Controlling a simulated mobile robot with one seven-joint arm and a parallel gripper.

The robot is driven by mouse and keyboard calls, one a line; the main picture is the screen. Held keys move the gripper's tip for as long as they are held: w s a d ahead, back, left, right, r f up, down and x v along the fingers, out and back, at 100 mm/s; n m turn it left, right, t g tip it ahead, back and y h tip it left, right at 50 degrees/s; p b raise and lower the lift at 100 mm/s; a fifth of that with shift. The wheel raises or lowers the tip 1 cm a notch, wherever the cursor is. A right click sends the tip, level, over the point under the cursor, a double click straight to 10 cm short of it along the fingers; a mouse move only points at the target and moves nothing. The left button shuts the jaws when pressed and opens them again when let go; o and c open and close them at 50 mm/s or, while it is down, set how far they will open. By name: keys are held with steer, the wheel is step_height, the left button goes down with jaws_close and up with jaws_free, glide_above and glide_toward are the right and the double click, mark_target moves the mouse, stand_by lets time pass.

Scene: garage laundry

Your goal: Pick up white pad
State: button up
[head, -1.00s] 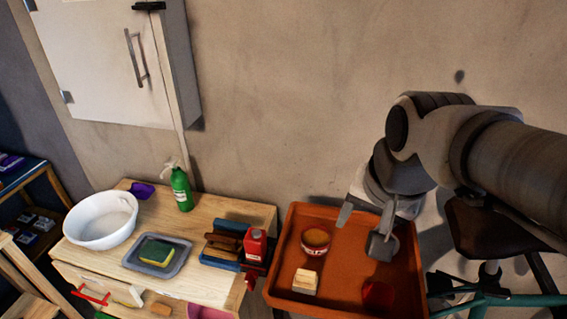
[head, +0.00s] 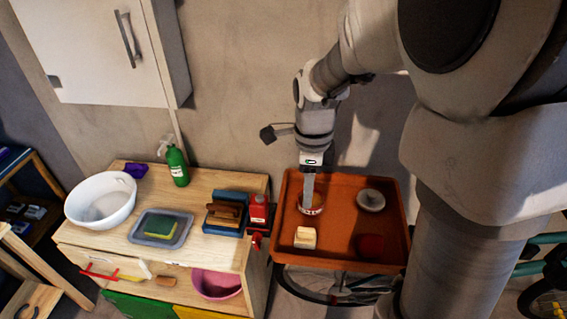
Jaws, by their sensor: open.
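The tray also holds a cream-and-wood block (head: 305,238) and a dark red item (head: 370,245). Left of it, a wooden cabinet top (head: 205,208) carries a white basin (head: 101,200), a sponge tray (head: 160,228), a green spray bottle (head: 177,165) and a red bottle (head: 259,211).

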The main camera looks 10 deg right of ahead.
glide_above(306, 229)
step_height(306, 229, down, 10)
steer(key=shift+a+r, duration=0.1)
steer(key=shift+f, duration=2.7)
jaws_close()
